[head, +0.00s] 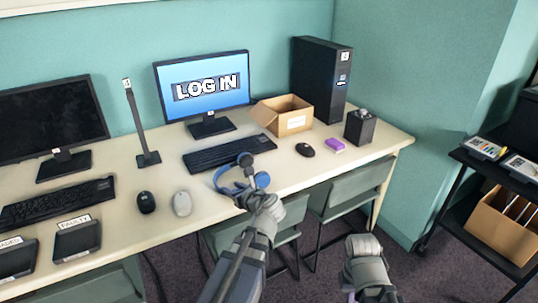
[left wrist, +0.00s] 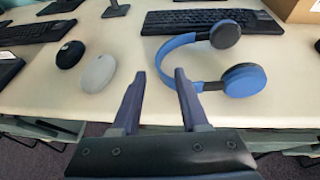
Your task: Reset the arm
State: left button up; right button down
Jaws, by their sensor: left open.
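My left gripper (head: 256,199) reaches over the front edge of the desk, and its wrist hides much of its fingers in the head view. Blue headphones (head: 221,182) lie on the desk just beyond the gripper.
A black cart (head: 478,167) stands at the right.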

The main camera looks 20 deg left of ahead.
pick_arm(q)
jog(key=s+d+r+n+g+h+p, duration=0.2)
jog(key=s+d+n+p, duration=0.3)
jog(key=d, duration=0.5)
jog(key=s+d+r+n+g+h+p, duration=0.2)
jog(key=s+d+n+g+h+p, duration=0.1)
jog(key=s+d+n+p, duration=0.3)
jog(key=s+d+r+n+g+h+p, duration=0.2)
jog(key=s+d+n+h+p, duration=0.3)
jog(key=d+n+p, duration=0.4)
jog(key=d+n, duration=0.1)
jog(key=d, duration=0.3)
jog(key=shift+s+d+r+g, duration=0.35)
jog(key=shift+d+r+g, duration=0.05)
dwell(1.0)
